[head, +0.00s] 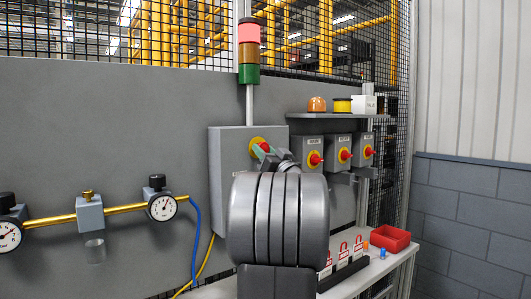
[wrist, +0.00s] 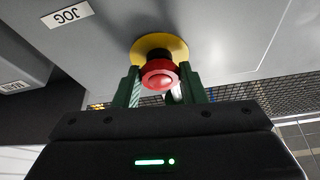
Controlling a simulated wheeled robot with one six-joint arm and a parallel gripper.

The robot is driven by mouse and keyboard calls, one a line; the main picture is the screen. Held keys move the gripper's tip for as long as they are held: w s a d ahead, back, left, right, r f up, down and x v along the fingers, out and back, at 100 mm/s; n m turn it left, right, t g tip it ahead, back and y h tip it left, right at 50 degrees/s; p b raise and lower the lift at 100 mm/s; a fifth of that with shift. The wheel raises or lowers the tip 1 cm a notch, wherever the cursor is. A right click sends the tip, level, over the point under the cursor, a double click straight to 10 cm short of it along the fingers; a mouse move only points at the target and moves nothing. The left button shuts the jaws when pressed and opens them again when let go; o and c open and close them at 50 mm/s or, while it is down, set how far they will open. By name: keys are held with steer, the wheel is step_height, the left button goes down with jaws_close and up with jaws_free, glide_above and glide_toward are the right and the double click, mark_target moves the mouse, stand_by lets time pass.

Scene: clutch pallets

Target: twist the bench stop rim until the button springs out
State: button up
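The bench stop is a red mushroom button (wrist: 160,76) on a round yellow plate (wrist: 160,45), set in the face of the large grey box (head: 229,177). In the head view its yellow plate (head: 256,141) is partly covered by my gripper (head: 267,156). In the wrist view the two green fingers of my gripper (wrist: 160,80) stand one on each side of the red rim, with no clear gap on either side. They appear shut on the rim. Whether the button is pressed in or out cannot be told.
Smaller boxes with red knobs (head: 315,159) stand close on the right, under a shelf (head: 330,116). A stack light (head: 249,55) rises above the large box. Gauges (head: 162,207) on a brass pipe are at left. A red bin (head: 390,238) sits on the bench.

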steer(key=shift+r+m+p, duration=0.1)
steer(key=shift+m+p, duration=0.4)
steer(key=m+h+p, duration=0.2)
steer(key=m+p, duration=0.1)
steer(key=shift+a+r+m+t, duration=0.1)
steer(key=shift+r+m+t, duration=0.1)
steer(key=shift+m+t, duration=0.15)
steer(key=m+h+p, duration=0.1)
steer(key=m+p, duration=0.2)
steer(key=shift+s+m+h, duration=0.15)
steer(key=shift+m+h, duration=0.2)
steer(key=shift+h, duration=0.05)
steer(key=shift+m+h+p, duration=0.4)
steer(key=shift+m+p, duration=0.35)
steer(key=shift+m, duration=0.05)
steer(key=shift+f+m, duration=0.15)
steer(key=shift+m, duration=0.15)
steer(key=o, duration=1)
